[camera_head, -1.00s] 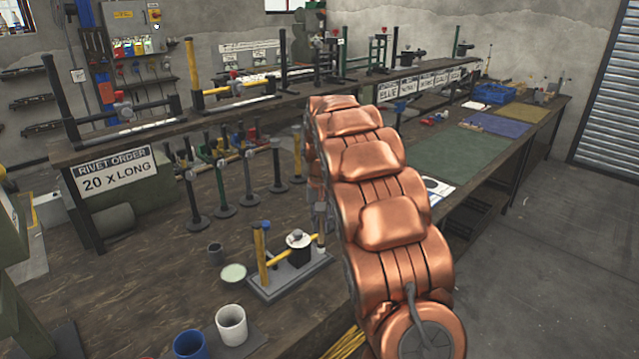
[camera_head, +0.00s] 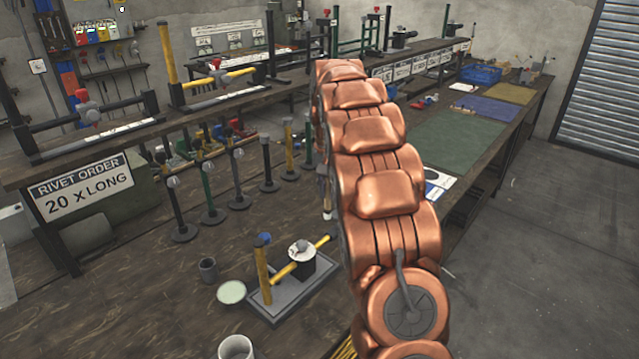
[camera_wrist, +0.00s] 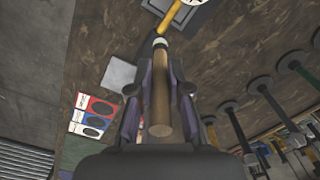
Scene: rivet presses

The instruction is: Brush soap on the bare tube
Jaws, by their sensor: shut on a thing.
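My gripper (camera_wrist: 160,88) is shut on a brush (camera_wrist: 161,105) with a wooden handle, a pale collar and a dark tip. The brush points up the wrist view toward a yellow tube (camera_wrist: 176,17), and I see a small gap between them. In the head view a grey-based fixture (camera_head: 282,308) carries a yellow upright and a slanting yellow tube (camera_head: 288,271) beside a black pot with a white top (camera_head: 301,254). I cannot tell whether this tube is the bare one. A pale green round dish (camera_head: 231,292), perhaps soap, lies left of the fixture. My arm hides most of the gripper there.
A small dark cup (camera_head: 208,269) stands behind the dish, and a white cup (camera_head: 236,347) is at the bottom edge. Several tubes on round stands (camera_head: 238,180) line the back of the bench. A raised shelf carries rivet presses (camera_head: 215,90). Bare bench lies to the left.

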